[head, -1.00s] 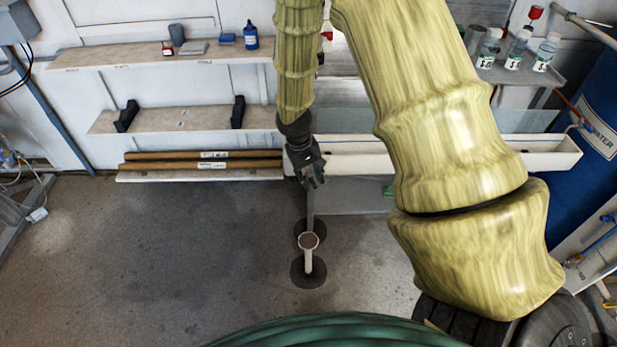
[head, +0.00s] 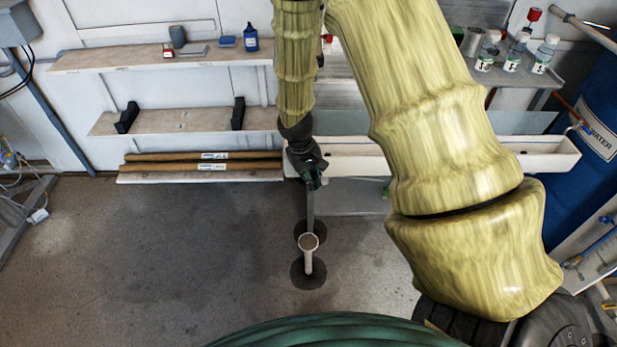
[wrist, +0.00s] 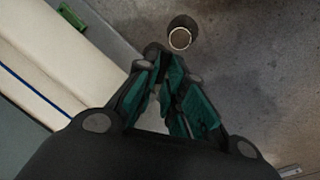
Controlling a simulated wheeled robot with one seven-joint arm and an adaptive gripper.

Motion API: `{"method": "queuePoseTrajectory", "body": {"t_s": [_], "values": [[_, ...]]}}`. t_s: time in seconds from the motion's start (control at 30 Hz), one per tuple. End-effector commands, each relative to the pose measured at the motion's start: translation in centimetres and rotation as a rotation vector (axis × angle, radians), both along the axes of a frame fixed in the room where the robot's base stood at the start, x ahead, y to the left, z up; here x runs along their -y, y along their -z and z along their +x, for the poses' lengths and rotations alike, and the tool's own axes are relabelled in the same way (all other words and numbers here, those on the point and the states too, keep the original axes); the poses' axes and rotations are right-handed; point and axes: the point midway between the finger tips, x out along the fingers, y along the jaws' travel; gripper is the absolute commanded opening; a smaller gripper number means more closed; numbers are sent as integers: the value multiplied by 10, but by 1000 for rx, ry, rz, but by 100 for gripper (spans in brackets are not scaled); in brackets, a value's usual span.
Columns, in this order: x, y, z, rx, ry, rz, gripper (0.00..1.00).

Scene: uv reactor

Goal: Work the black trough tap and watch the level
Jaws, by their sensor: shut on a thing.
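The long white trough (head: 345,163) runs along the back wall, partly behind my arm; its wall also shows in the wrist view (wrist: 60,62). My gripper (head: 312,182) is at the trough's left end, pointing down. In the wrist view my gripper (wrist: 163,72) has its green-padded fingers drawn together at the tips. It is shut on the black trough tap, which the fingers hide almost wholly. The tap's angle cannot be told. The level in the trough cannot be read from here.
A white upright pipe with a round open top (head: 309,242) stands on the floor just in front of my gripper. A shelf of bottles (head: 515,65) and a blue water barrel (head: 590,150) are at the right.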

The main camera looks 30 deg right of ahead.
Motion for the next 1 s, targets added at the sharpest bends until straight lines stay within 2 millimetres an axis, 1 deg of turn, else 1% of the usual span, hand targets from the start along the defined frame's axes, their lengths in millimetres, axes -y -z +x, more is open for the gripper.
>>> {"method": "queuePoseTrajectory", "body": {"t_s": [0.17,0.5,1.0], "values": [[3,-3,0,2,-120,1,0],[14,-3,-1,1,-436,1,0],[28,-3,5,2,-884,0,0]]}}
